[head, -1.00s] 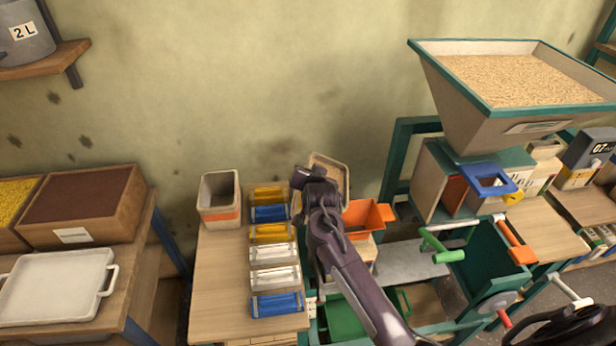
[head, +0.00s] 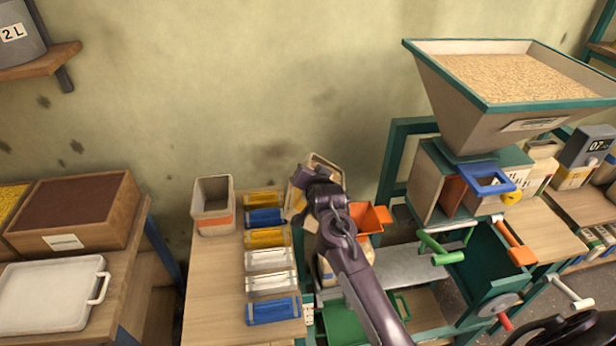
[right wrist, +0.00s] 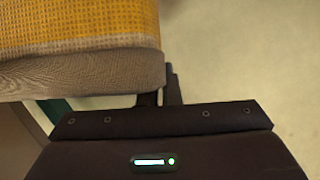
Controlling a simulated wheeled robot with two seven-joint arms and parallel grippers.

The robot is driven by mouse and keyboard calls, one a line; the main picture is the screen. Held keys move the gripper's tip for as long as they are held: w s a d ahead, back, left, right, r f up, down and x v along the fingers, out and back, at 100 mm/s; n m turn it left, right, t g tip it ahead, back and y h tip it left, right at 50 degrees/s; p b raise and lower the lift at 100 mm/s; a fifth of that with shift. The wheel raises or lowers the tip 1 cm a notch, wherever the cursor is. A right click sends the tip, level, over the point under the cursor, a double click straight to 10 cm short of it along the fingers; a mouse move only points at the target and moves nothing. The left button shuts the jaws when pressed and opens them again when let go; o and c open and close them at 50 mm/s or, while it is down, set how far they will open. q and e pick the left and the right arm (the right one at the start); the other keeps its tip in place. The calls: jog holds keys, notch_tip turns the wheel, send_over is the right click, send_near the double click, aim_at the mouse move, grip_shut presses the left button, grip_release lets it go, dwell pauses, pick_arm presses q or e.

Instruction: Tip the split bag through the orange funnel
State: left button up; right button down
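A tan bag (head: 299,192) is at my right gripper (head: 318,180) in the head view, tilted and partly hidden by the gripper. In the right wrist view the bag (right wrist: 80,75) shows a yellow woven face and a tan edge against the dark fingers, which look closed on it. The split itself is not visible. The orange funnel (head: 371,217) is just right of and below the gripper, partly hidden by my right arm. The bag is beside the funnel, not visibly over its mouth. My left gripper is not in view.
An open bin with an orange band (head: 213,205) and yellow, blue and clear trays (head: 268,237) stand on the left bench. A grain hopper (head: 510,110), blue frame (head: 487,179) and green-handled machine (head: 440,250) are right. A white tray (head: 50,290) lies far left.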

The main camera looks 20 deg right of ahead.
jog(key=shift+s+d+r+m+t+y+b, duration=0.25)
jog(key=shift+d+m+t+b, duration=0.15)
jog(key=shift+b, duration=0.7)
jog(key=shift+s+d+r+m+t+y+b, duration=0.15)
jog(key=shift+d+m+t+y+b, duration=0.25)
jog(key=shift+b, duration=0.65)
jog(key=shift+s+d+f+m+t+y+b, duration=0.2)
jog(key=shift+d+m+b, duration=0.25)
jog(key=shift+b, duration=0.35)
jog(key=shift+s+d+f+m+t+y+b, duration=0.1)
jog(key=shift+s+d+m+b, duration=0.15)
jog(key=shift+d+m+b, duration=0.4)
jog(key=shift+s+d+f+m+t+y+b, duration=0.25)
jog(key=shift+s+d+f+m+t+b, duration=0.25)
jog(key=shift+b, duration=1.15)
jog(key=shift+s+d+f+m, duration=0.3)
jog(key=shift+d+f+m, duration=0.2)
jog(key=shift+d+f, duration=0.1)
jog(key=shift+s+d+f+m+t, duration=0.15)
jog(key=shift+d+f+m+t, duration=0.15)
jog(key=shift+d+f+t, duration=0.1)
